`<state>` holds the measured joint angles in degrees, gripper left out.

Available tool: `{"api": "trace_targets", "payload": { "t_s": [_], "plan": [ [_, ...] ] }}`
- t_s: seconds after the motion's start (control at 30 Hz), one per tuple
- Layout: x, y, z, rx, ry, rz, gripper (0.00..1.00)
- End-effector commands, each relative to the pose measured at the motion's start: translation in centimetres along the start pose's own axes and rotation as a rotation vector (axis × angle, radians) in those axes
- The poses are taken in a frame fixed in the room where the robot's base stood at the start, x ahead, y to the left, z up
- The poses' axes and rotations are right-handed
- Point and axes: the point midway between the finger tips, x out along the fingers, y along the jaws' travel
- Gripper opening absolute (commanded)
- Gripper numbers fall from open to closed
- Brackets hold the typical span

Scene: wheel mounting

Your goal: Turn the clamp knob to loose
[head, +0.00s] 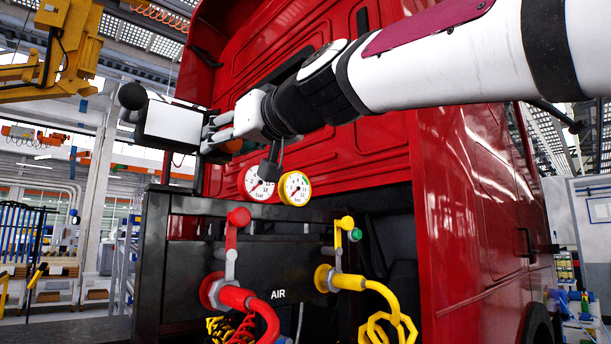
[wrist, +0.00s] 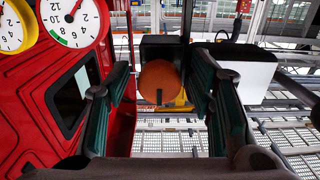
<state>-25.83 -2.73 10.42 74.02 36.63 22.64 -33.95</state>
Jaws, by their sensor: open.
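An orange round knob (wrist: 160,82) with a dark mark near its lower edge sits in the middle of the wrist view, in front of a black housing. I take it to be the clamp knob. In the head view only a small orange patch of it (head: 232,146) shows, mostly hidden behind my gripper. My gripper (head: 214,132) is open, with its fingers pointing left toward a dark box with a pale panel (head: 172,123). In the wrist view my gripper's fingers (wrist: 160,74) stand on both sides of the knob. I cannot tell whether they touch it.
Two gauges, white-faced (head: 258,184) and yellow-rimmed (head: 294,188), hang just below my gripper. A black ball (head: 131,96) sticks out at the box's left. Red (head: 238,218) and yellow air fittings stand lower on the black panel. The red truck cab (head: 470,190) is behind and right.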

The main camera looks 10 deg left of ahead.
Motion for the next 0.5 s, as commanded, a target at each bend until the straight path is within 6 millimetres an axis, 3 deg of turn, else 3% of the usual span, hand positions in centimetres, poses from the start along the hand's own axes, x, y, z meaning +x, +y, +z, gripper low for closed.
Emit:
{"api": "trace_targets", "payload": {
  "t_s": [0.17, 0.37, 0.5],
  "plan": [
    [0.01, 0.03, 0.04, 0.000, 0.000, 0.000, 0.47],
    [0.00, 0.03, 0.04, 0.000, -0.001, 0.000, 0.02],
    [0.00, 0.03, 0.05, -0.001, -0.001, 0.000, 0.00]
  ]
}}
